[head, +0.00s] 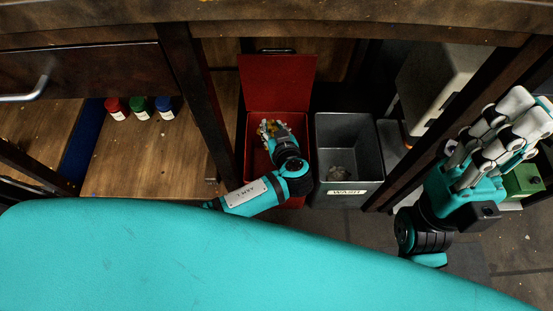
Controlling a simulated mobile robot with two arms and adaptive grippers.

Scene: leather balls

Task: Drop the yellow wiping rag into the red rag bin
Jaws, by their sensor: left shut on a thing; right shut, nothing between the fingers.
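The red rag bin (306,96) stands on the floor under the bench, with its red lid (277,78) raised at the back. My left gripper (268,127) points into the bin's opening. It is shut on the yellow wiping rag (265,129), of which only small yellow patches show around the fingers. The rest of the rag is hidden by the hand. I cannot tell whether the rag touches the bin's inside. My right gripper (522,112) is at the right, away from the bin, shut and empty.
A grey bin (345,122) labelled WASH stands right beside the red bin, with something crumpled inside. Red (117,108), green (138,107) and blue (164,107) jars stand on a wooden shelf at left. Dark bench legs flank the bins. A green box (524,181) is below my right gripper.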

